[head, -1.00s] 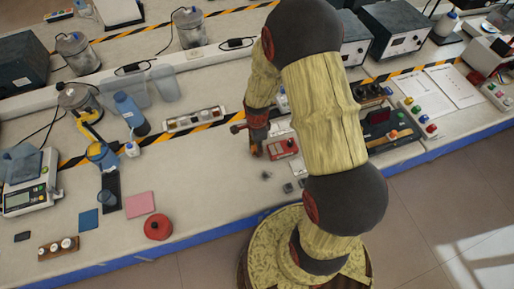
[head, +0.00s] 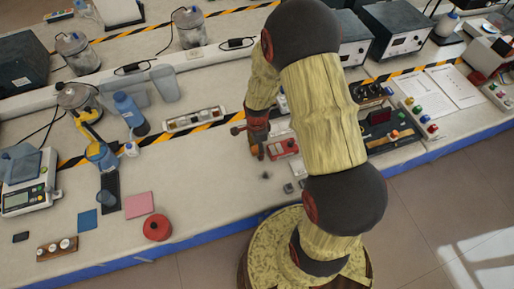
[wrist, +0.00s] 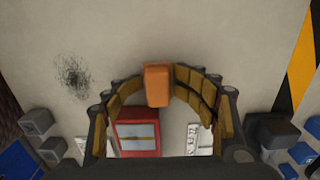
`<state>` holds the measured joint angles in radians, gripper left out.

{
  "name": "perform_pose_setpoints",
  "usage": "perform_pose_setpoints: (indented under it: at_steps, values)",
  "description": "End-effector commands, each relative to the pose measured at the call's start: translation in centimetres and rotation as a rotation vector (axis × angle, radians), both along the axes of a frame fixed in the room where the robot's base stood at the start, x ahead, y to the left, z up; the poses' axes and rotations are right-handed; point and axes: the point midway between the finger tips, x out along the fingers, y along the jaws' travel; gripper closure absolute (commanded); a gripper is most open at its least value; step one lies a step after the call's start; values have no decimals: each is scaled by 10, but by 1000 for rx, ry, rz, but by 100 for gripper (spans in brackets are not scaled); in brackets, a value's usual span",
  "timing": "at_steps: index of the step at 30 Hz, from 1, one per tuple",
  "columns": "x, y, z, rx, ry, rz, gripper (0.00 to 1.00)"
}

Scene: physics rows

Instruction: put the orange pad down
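The orange pad (wrist: 157,85) is a small block with rounded edges, between the tips of my gripper (wrist: 159,80) in the wrist view. Both curved fingers reach it, one on each side, and are shut on it. In the head view my gripper (head: 257,151) points down over the pale bench, left of a red box (head: 281,147); the pad is hard to make out there. The red box also shows between the fingers in the wrist view (wrist: 138,132). I cannot tell whether the pad touches the bench.
Small grey blocks (head: 288,188) lie near the bench's front edge. A rack (head: 194,119) stands behind, left of my gripper. A red round container (head: 157,227), a pink pad (head: 139,204) and a blue pad (head: 88,220) lie to the left. The bench between them and my gripper is clear.

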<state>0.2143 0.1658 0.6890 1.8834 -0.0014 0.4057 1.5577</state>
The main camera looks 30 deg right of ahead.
Motion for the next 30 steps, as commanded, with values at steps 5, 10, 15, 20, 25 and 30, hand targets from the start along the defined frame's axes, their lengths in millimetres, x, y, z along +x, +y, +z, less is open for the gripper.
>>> perform_pose_setpoints:
  at_steps: [5, 10, 15, 20, 25, 30]
  values:
    - [-8, 2, -4, 4, 18, 0, 55]
    - [-8, 2, -1, 4, 18, 0, 55]
    - [-6, 1, 19, 3, 13, 0, 55]
    - [-3, 1, 53, 1, 6, 0, 55]
    - [-1, 0, 90, 1, 4, 0, 55]
    - [-1, 0, 117, 1, 4, 0, 55]
